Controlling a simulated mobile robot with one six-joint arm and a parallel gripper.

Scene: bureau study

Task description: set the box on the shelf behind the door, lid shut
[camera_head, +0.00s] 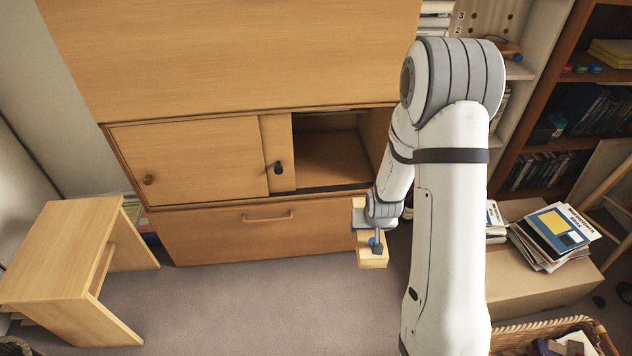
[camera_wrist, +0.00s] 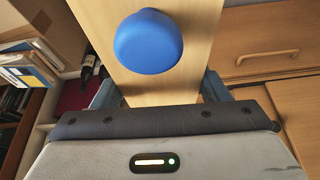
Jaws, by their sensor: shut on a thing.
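The box (camera_head: 374,258) is light wood with a blue knob. My gripper (camera_head: 378,222) is shut on it and holds it in front of the cabinet, right of the drawer handle. In the wrist view, the box (camera_wrist: 202,28) sits between my gripper's fingers (camera_wrist: 158,92), and its blue knob (camera_wrist: 148,42) faces the camera. I cannot tell a lid seam. The cabinet's sliding door (camera_head: 190,160) with a round wooden knob covers the left. A second panel (camera_head: 279,150) with a dark knob shows beside it. Right of that, the shelf (camera_head: 335,165) is open; its visible part looks empty.
A wooden stool (camera_head: 60,250) stands at left. A low cardboard-coloured surface (camera_head: 530,285) with magazines (camera_head: 555,235) is at right, with a wicker basket (camera_head: 520,335) in front. Bookshelves (camera_head: 545,120) stand behind. The carpet (camera_head: 260,305) before the cabinet is clear.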

